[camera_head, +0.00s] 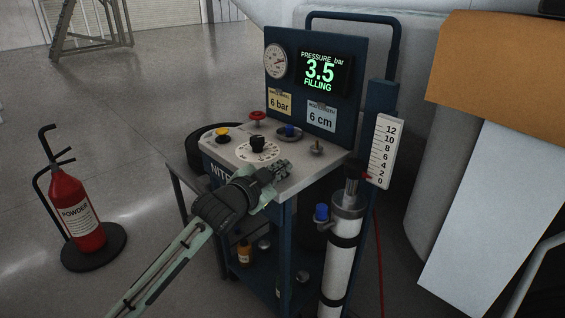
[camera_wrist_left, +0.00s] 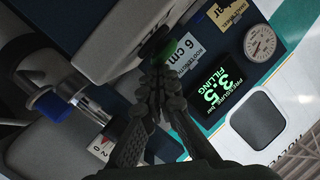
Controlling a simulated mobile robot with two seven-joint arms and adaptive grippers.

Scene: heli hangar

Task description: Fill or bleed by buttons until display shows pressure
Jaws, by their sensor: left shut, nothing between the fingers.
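The display (camera_head: 323,71) on the blue cart panel reads "PRESSURE bar 3.5 FILLING" in green; it also shows in the left wrist view (camera_wrist_left: 221,89). A yellow card (camera_head: 280,103) reads "6 bar". My left gripper (camera_head: 280,170) is shut and empty at the front edge of the cart top. In the left wrist view its fingertips (camera_wrist_left: 158,66) are at a green round part (camera_wrist_left: 165,50), seemingly a button; contact cannot be told.
A red valve handle (camera_head: 257,116) and a small metal lever (camera_head: 317,147) also stand on the top. A round gauge (camera_head: 275,61) and a "6 cm" card (camera_head: 321,116) are on the panel. A white strut (camera_head: 342,235) stands at right, a fire extinguisher (camera_head: 77,212) at left.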

